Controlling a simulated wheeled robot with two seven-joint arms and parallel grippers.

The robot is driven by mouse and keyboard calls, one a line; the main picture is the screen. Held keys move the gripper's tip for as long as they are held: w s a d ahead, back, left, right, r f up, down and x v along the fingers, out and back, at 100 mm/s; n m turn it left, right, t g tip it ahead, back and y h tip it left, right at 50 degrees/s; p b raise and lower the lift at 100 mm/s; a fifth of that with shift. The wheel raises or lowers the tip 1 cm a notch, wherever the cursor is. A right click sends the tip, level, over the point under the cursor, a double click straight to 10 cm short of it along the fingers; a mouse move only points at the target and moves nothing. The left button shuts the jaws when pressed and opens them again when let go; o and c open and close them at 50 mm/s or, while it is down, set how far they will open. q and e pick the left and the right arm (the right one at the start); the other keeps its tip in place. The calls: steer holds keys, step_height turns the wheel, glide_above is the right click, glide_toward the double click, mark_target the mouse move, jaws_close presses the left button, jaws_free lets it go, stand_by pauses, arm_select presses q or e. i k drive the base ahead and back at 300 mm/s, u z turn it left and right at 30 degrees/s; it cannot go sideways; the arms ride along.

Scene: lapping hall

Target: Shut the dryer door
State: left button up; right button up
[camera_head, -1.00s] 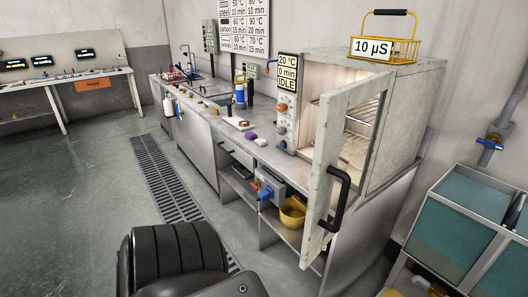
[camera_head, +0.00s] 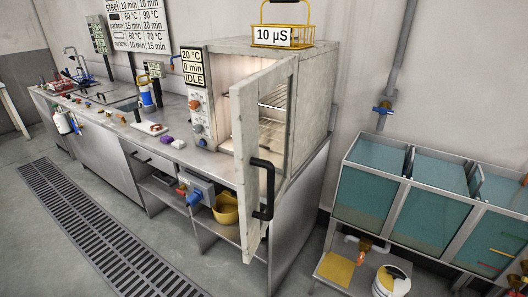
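The dryer (camera_head: 311,82) is a grey box on the right end of the steel bench, with a lit inside and wire racks. Its door (camera_head: 240,120) stands wide open, swung out toward me past the bench front. The display (camera_head: 192,68) beside the opening reads 20 °C, 0 min, IDLE. Neither of my grippers is in view, and nothing touches the door.
A yellow wire basket (camera_head: 310,38) labelled 10 µS sits on the dryer. A yellow bowl (camera_head: 226,209) is on the shelf below. Teal tanks (camera_head: 368,190) stand at right, with a white bucket (camera_head: 391,282) below. A floor grate (camera_head: 95,235) runs along the bench; floor there is clear.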

mark_target(245, 95)
steer(key=i, duration=0.95)
steer(key=z, duration=0.9)
steer(key=k, duration=1)
steer(key=u, duration=1)
